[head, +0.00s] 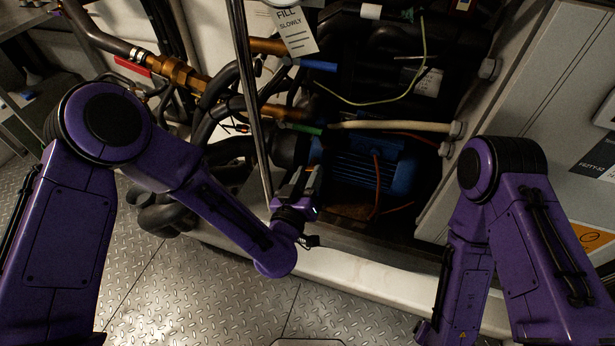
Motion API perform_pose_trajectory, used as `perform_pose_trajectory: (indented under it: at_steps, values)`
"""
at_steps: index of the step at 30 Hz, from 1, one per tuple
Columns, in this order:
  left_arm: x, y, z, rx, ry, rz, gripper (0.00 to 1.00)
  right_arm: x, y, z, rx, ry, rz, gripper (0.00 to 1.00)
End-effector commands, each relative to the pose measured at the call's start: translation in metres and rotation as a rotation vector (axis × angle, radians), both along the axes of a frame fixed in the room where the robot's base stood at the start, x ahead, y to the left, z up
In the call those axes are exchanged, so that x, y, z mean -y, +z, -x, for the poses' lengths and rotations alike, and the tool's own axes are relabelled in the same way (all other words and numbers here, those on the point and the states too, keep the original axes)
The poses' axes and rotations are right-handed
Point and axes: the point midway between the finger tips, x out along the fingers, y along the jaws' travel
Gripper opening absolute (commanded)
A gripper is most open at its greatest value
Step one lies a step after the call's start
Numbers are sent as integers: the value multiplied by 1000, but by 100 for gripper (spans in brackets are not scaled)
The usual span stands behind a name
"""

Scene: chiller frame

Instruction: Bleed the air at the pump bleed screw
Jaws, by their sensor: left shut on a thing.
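The blue ribbed pump motor (365,172) sits low inside the dark chiller frame, with a dark round pump body (290,148) at its left end. My left gripper (313,178) is at the front of the pump, pointing up and into the frame. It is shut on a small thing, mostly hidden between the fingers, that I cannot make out. The bleed screw cannot be picked out; the gripper and shadow cover that area. My right arm (490,190) stands at the right and bends downward; its gripper is not in view.
A thin metal bar (250,95) rises just left of my left gripper. Black hoses and a brass valve (180,74) crowd the upper left. A "FILL SLOWLY" tag (297,30) hangs above. A pale frame rail (370,278) runs in front, with open checker-plate floor (200,300) nearer.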

Motion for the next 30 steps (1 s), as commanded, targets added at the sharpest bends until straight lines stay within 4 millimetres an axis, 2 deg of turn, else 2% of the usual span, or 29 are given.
perform_pose_trajectory:
  at_steps: [15,30]
  values:
    - [0,-2,1,-124,0,376,4,0,-11,0,0,0,0,78]
    - [0,-1,1,-162,-1,490,4,0,-14,0,0,0,0,78]
